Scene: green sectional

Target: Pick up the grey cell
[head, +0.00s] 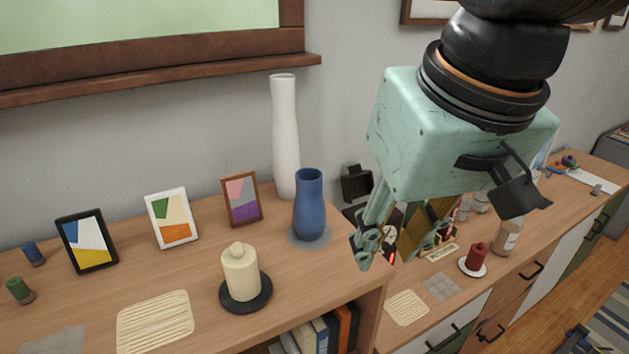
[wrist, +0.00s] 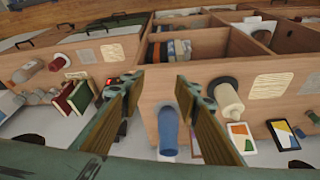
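I cannot make out a grey cell in either view. Two small cylinders that look like cells stand at the left of the wooden cabinet top (head: 195,284) in the head view: a blue one (head: 33,254) and a green one (head: 19,290), both with greyish ends. The green one also shows at the right edge of the wrist view (wrist: 312,117). My gripper (head: 386,247) hangs by the right end of the upper cabinet top, right of the blue vase. In the wrist view its fingers (wrist: 159,82) are spread wide with nothing held between them.
The blue vase (head: 309,205), white vase (head: 285,140), cream candle (head: 241,273) and picture frames (head: 172,220) stand on the upper top. A lower top at right holds a red candle (head: 476,257) and bottles (head: 507,236).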

